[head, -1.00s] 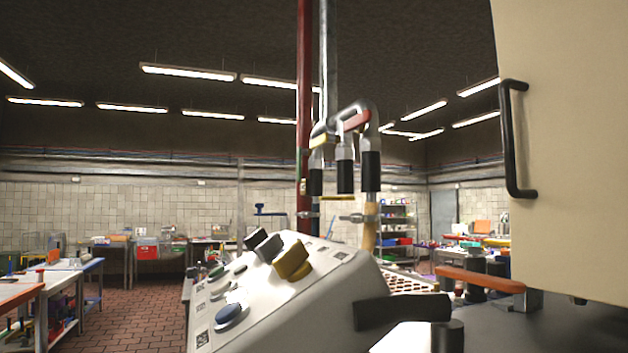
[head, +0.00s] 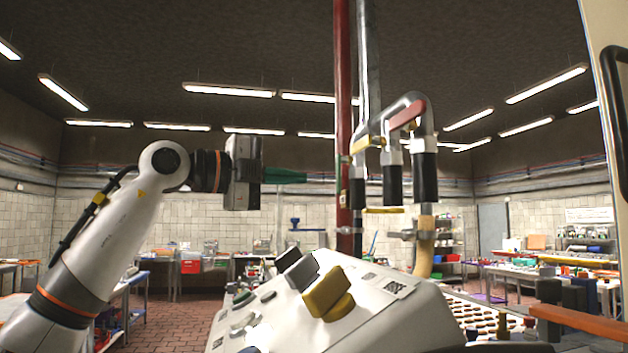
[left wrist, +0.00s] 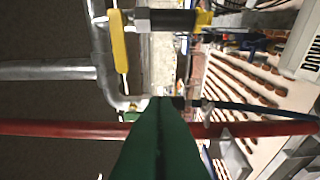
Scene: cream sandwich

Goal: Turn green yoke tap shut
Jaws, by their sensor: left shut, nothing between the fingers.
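My left gripper (head: 306,178) has green fingers pointing right toward the pipes. They are shut with nothing between them and stop short of the red upright pipe (head: 343,120). In the left wrist view the closed green fingers (left wrist: 163,100) point toward the pipework. I cannot make out a green yoke tap for certain; a small green patch (left wrist: 130,116) shows just left of the fingertips. The pipe group carries a red lever (head: 407,116) and yellow levers (head: 362,143). A yellow lever (left wrist: 118,42) also shows in the left wrist view. My right gripper is not in view.
A white sloped control panel (head: 375,305) with a large yellow knob (head: 328,295) stands below the pipes. A cream door with a black handle (head: 612,110) is at the right edge. A tray with rows of brown pieces (head: 475,318) lies behind the panel.

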